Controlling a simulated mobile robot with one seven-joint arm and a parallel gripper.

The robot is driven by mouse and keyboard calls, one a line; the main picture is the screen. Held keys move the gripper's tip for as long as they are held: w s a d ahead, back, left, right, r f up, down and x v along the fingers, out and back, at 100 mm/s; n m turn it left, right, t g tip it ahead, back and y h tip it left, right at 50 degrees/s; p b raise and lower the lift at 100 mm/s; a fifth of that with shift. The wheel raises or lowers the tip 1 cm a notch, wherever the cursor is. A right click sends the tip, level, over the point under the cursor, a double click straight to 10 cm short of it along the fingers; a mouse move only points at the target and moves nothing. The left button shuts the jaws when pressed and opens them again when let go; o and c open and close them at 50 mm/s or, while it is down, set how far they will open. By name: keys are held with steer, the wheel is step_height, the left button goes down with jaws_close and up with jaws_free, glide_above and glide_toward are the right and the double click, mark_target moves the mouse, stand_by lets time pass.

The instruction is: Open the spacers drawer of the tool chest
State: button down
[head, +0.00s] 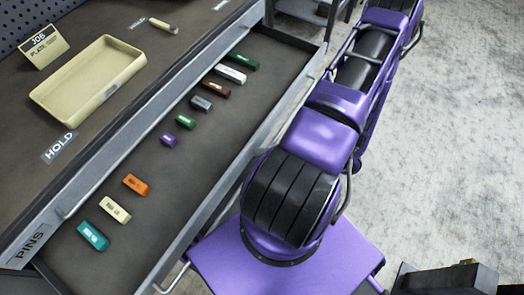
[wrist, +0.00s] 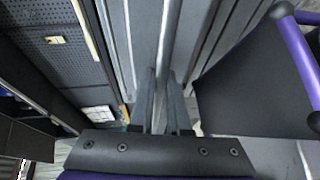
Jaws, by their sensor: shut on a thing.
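In the head view the tool chest's front (head: 108,165) runs diagonally, with a PINS label (head: 30,246) and a handle on its upper drawer. Below that, a drawer (head: 150,205) stands open with several small coloured blocks inside. The label on this drawer's front is out of sight, so I cannot tell which drawer it is. In the wrist view my gripper (wrist: 161,80) is shut on a grey handle bar (wrist: 168,28) running between its fingers. My gripper does not show in the head view, where my purple arm covers part of the drawer's front edge.
On the chest top stand a cream tray (head: 55,103), a JOB card (head: 45,46), a HOLD label (head: 60,147) and a small cream block (head: 163,25). A pegboard (head: 20,15) rises behind. Open grey floor (head: 440,140) lies to the right.

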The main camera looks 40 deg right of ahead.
steer(key=c, duration=1.2)
jaws_free()
steer(key=shift+o, duration=0.2)
steer(key=v, duration=1.7)
steer(key=shift+s+d, duration=0.2)
